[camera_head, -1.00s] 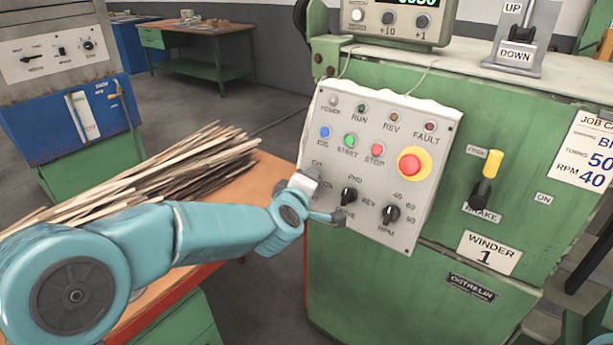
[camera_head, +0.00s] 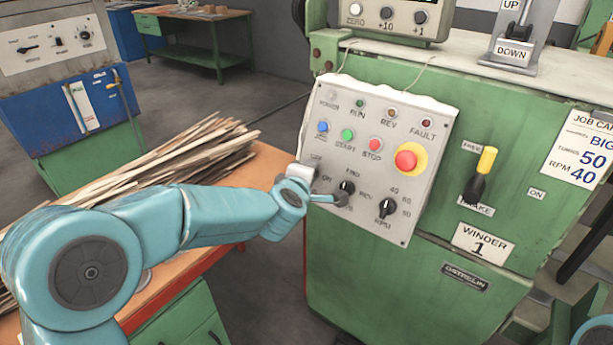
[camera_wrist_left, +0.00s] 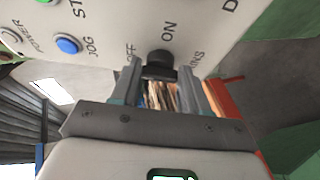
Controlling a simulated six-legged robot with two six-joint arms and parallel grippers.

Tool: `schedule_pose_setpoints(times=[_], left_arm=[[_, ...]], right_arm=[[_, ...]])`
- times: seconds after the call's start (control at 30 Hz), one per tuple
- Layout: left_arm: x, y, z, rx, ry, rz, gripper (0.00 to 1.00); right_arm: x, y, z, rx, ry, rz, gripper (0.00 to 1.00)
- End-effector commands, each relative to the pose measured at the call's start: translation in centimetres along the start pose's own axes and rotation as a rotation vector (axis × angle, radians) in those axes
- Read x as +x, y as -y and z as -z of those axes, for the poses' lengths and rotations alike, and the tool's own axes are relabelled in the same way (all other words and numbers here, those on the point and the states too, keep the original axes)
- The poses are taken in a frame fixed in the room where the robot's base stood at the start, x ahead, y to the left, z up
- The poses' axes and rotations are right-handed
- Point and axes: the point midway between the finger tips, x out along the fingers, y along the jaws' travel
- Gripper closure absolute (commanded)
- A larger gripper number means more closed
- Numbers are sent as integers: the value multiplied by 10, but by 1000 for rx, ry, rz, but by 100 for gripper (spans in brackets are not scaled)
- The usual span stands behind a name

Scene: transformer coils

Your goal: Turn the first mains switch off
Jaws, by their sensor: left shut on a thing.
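The mains switch (camera_wrist_left: 160,62) is a black rotary knob on the pale control panel (camera_head: 418,124), with OFF, ON and MAINS lettering around it in the left wrist view. My left gripper (camera_wrist_left: 158,76) is shut on this knob, one finger on each side. In the head view my left gripper (camera_head: 318,190) is at the panel's lower left and hides the knob. I cannot tell for sure which label the knob points at. My right gripper is out of view.
To the right of the gripper are the drive knob (camera_head: 346,188), the RPM knob (camera_head: 387,208) and a red emergency stop button (camera_head: 406,160). The yellow-tipped brake lever (camera_head: 481,175) is further right. A bench with wooden strips (camera_head: 190,160) lies under my left arm.

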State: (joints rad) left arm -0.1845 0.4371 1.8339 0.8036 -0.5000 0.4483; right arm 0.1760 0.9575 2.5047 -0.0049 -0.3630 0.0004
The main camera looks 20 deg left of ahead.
Motion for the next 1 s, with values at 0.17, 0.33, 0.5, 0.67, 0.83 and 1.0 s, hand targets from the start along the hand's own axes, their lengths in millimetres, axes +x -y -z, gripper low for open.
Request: schedule_pose_setpoints(times=[0.17,0.33,0.5,0.67,0.83,1.0], left_arm=[[0,0,0,-2,0,-1,30],[0,0,0,-1,0,0,30],[-10,-1,0,0,1,-2,30],[-44,-3,0,-1,1,-4,30],[-91,-3,0,-1,2,-4,30],[-131,-3,0,-1,2,-3,30]], right_arm=[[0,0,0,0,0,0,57],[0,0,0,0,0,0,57],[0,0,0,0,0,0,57],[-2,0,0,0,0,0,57],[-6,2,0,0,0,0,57],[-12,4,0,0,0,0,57]])
